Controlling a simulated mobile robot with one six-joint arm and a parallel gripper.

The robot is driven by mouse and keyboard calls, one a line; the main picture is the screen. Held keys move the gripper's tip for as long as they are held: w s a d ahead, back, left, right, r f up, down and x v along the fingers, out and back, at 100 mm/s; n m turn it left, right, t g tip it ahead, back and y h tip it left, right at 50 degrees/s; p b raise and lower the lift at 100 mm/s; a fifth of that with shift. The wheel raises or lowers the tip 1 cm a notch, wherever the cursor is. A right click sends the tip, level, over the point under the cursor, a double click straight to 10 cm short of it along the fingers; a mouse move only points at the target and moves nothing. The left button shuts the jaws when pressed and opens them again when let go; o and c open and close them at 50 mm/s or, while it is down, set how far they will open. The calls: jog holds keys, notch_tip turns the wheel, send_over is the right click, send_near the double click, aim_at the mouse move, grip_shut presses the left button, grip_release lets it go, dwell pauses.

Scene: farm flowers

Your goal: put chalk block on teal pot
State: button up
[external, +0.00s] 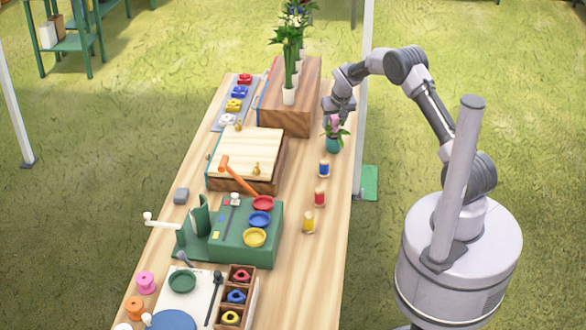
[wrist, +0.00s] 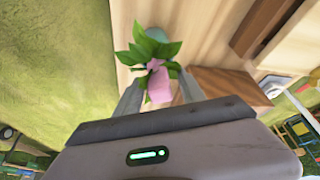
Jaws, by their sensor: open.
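The teal pot (external: 333,145) stands on the right part of the wooden table and holds a leafy plant with a pink flower (external: 334,123). In the wrist view the teal pot (wrist: 155,34) is partly hidden by green leaves, and the pink flower (wrist: 160,88) points towards the camera. My gripper (wrist: 159,82) is open, with one finger on each side of the flower; I cannot tell if they touch it. In the external view my gripper (external: 333,113) is just above the plant. A small grey block (external: 181,195) lies at the left table edge; I cannot tell if it is chalk.
A wooden box (external: 287,118) with plants stands behind the pot. A wooden board (external: 246,152) is to its left. Blue (external: 324,168), red (external: 320,197) and yellow (external: 308,222) spools stand in front. A green machine (external: 245,240) stands mid-table.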

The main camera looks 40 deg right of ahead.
jog(key=s+a+f+p+v, duration=0.1)
jog(key=s+v, duration=0.1)
jog(key=v, duration=1.1)
jog(key=s+a+f+p+v, duration=0.1)
jog(key=s+v, duration=0.2)
jog(key=v, duration=1.1)
jog(key=s+a+r+y, duration=0.1)
jog(key=s+a, duration=0.2)
jog(key=s, duration=0.6)
jog(key=s+a+r+t+y, duration=0.1)
jog(key=s+a, duration=0.2)
jog(key=s, duration=0.6)
jog(key=s+a+r+y, duration=0.1)
jog(key=s+a, duration=0.2)
jog(key=s, duration=0.6)
jog(key=shift+s+r+t+y, duration=0.25)
jog(key=shift+r+t+y, duration=0.05)
jog(key=shift+t, duration=0.1)
notch_tip(320, 180, down, 4)
jog(key=b, duration=0.4)
jog(key=shift+f+b, duration=0.2)
jog(key=shift+b, duration=0.1)
